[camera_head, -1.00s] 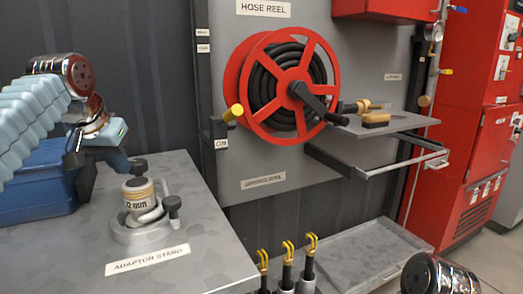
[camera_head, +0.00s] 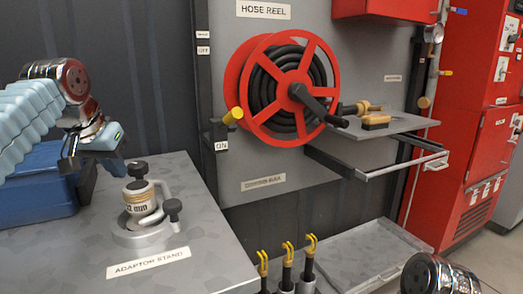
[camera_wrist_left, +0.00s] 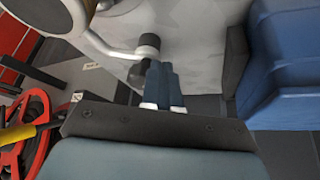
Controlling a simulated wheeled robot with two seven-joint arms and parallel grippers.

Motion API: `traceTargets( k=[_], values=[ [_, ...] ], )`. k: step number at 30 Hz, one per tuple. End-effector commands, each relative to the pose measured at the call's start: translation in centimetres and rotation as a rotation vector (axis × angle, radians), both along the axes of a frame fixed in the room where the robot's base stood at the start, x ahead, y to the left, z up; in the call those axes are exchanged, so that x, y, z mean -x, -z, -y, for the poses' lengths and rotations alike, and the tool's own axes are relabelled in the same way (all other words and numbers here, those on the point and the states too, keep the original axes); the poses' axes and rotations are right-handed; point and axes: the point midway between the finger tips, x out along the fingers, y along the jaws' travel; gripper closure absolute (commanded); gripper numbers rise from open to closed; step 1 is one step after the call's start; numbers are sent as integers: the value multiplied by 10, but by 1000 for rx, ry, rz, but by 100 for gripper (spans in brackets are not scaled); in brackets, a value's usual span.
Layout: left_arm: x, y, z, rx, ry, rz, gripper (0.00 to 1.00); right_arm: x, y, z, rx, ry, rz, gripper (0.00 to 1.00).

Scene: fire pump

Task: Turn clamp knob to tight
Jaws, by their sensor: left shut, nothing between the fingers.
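The adaptor stand (camera_head: 142,238) is a round grey base on the grey table, holding a white-and-gold cylindrical adaptor (camera_head: 140,204) with a size label. I cannot tell which is the clamp knob. Contact is unclear. My right gripper is out of view.
A blue box (camera_head: 35,198) stands on the table left of the stand, close to my left gripper. A red hose reel (camera_head: 280,88) hangs on the panel behind. Several yellow-hooked tools (camera_head: 288,262) stand right of the table. The tabletop in front of the box is clear.

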Motion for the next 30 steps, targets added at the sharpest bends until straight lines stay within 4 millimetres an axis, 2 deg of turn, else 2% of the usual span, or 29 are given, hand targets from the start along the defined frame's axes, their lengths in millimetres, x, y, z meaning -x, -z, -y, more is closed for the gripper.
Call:
traceTargets(
  k=[4,10,16,30],
  values=[
    [2,-7,-1,0,0,1,100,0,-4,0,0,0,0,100],
    [1,-35,-1,1,-1,2,100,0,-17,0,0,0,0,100],
    [1,-55,-1,-1,-3,2,100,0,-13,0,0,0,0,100],
    [1,-61,4,-2,4,-1,100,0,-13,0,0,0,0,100]
  ],
)
